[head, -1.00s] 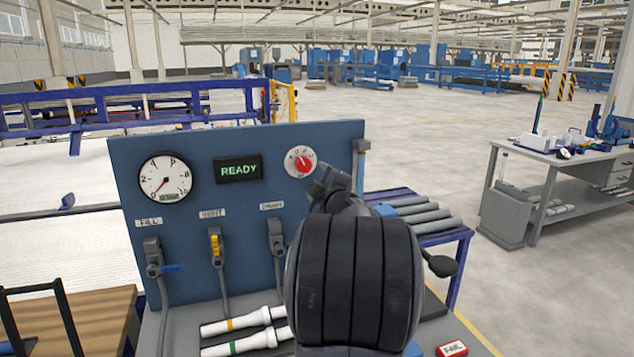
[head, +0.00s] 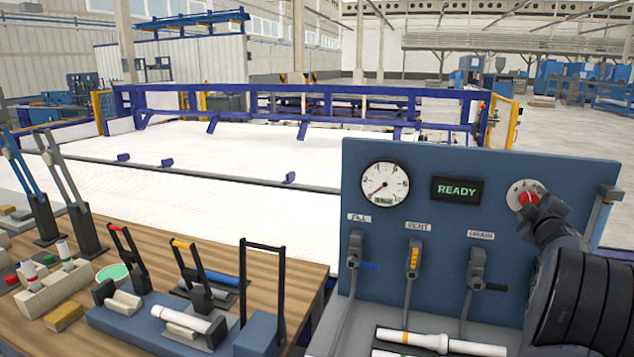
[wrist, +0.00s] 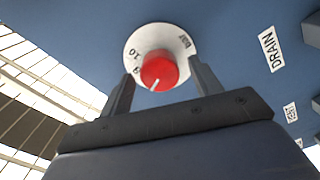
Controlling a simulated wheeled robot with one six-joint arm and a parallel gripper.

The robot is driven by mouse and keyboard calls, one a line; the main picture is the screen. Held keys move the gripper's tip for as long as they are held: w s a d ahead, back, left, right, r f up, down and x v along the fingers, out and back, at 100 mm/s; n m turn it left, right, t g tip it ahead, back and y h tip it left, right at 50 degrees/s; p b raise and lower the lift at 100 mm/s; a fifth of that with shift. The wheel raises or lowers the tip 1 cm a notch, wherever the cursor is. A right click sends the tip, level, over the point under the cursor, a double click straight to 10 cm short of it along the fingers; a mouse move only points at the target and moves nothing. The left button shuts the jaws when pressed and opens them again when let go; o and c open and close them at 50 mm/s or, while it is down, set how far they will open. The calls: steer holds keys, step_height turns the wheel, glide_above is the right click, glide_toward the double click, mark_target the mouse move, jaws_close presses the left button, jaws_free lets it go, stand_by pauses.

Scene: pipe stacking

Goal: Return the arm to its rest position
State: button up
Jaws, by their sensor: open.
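My gripper (head: 536,208) is at the right of the blue panel (head: 450,160), just in front of the red knob (head: 526,198) on its white dial. In the wrist view the gripper (wrist: 162,72) is open, one finger on each side of the red knob (wrist: 158,68). Whether a finger touches the knob cannot be told. The knob's white mark points down and left. My arm hides the panel's lower right part.
The panel carries a round gauge (head: 384,185), a READY display (head: 459,189) and the FILL, VENT and DRAIN valves. White pipes (head: 440,341) lie below it. A wooden bench (head: 235,262) with upright-handled clamps stands at the left. Open floor lies behind on the right.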

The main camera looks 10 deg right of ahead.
stand_by(0.5)
steer(key=b+v, duration=0.3)
steer(key=v, duration=0.8)
steer(key=w+d+m+p, duration=0.5)
steer(key=w+m+p, duration=0.4)
steer(key=m, duration=0.7)
steer(key=shift+p, duration=1.1)
